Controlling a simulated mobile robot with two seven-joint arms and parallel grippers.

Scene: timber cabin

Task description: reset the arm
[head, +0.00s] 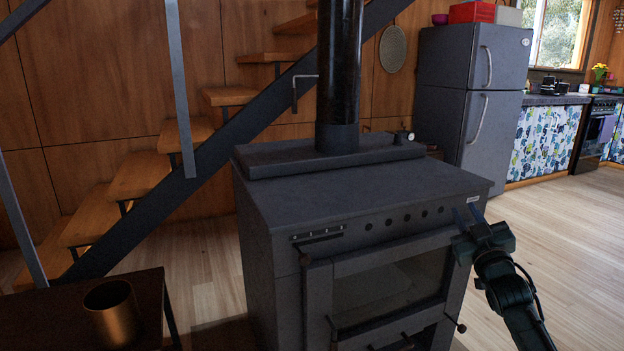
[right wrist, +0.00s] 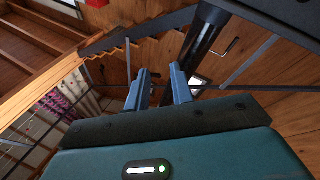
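My right gripper (head: 467,214) is raised beside the right front corner of the dark wood stove (head: 360,195), its fingers pointing up. In the right wrist view its two blue fingers (right wrist: 160,88) stand apart with nothing between them, so it is open and empty. I cannot tell whether it touches the stove's edge. My right arm comes in from the lower right of the head view. My left arm and gripper are not in view.
A black stovepipe (head: 338,75) rises from the stove. A brass-coloured cup (head: 112,312) stands on a dark side table (head: 40,318) at lower left. Wooden stairs (head: 140,177) climb behind. A grey fridge (head: 470,95) stands at the back. The floor (head: 565,235) at right is clear.

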